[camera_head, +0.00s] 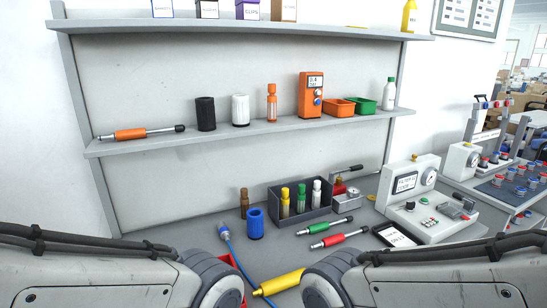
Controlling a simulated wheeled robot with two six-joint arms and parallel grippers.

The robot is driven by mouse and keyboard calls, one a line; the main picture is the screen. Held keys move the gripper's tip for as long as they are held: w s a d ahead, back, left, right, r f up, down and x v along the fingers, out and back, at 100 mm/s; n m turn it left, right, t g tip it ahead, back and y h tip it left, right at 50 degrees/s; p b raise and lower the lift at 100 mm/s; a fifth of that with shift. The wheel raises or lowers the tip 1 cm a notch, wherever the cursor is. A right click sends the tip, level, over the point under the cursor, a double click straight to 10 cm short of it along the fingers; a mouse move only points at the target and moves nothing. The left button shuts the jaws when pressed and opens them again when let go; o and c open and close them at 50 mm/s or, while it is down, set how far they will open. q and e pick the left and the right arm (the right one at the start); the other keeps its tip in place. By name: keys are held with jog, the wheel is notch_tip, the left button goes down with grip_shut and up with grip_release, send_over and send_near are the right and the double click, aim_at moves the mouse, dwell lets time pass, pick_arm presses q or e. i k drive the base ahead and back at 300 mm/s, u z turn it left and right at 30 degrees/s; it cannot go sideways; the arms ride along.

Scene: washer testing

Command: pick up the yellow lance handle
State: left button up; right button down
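The yellow lance handle (278,284) lies near the front of the bench, low in the middle of the view. It is a yellow cylinder with a narrow tip at its left end. Its right end is hidden behind my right arm. My left and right arms come in from the lower left and lower right. Neither gripper shows, so I cannot see whether they hold anything.
A blue cable with a connector (224,231) runs left of the yellow handle, by a red tray (231,259). Green (321,227) and red (335,240) lances lie behind it, near a dark bin (295,215) of bottles. A tester (426,205) stands right. An orange lance (130,134) lies on the shelf.

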aim_at(279, 284)
jog(key=z, duration=0.8)
jog(key=k, duration=0.45)
jog(key=z, duration=1)
jog(key=k, duration=0.9)
jog(key=z, duration=0.5)
jog(key=i, duration=1.5)
jog(key=u, duration=0.85)
jog(key=i, duration=1.05)
jog(key=u, duration=1.5)
jog(key=i, duration=0.7)
jog(key=u, duration=0.75)
